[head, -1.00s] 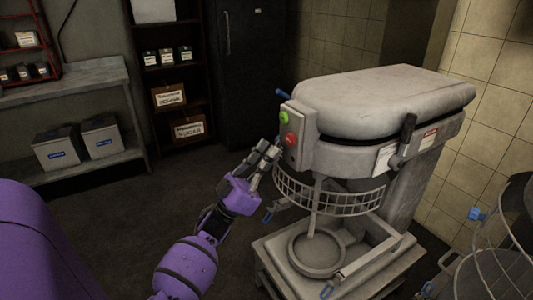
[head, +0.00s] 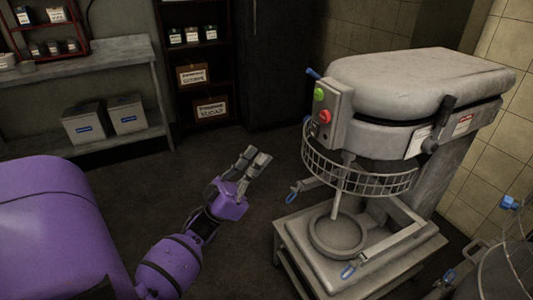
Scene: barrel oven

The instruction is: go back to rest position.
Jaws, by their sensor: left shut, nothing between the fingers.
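My left gripper (head: 253,162) is in the middle of the head view on the purple left arm. It is shut and empty, in the air to the left of the mixer. A large grey mixer (head: 420,85) stands at the right. Its control box (head: 325,110) carries a green button (head: 318,95) and a red button (head: 325,116). A gap of floor shows between my left gripper and the mixer. My right gripper is not in view.
A wire guard (head: 360,175) and a low base (head: 395,262) belong to the mixer. A metal table (head: 95,72) with boxes (head: 85,124) below stands at the left. Dark shelves and a dark cabinet (head: 275,60) are behind. The dark floor between is clear.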

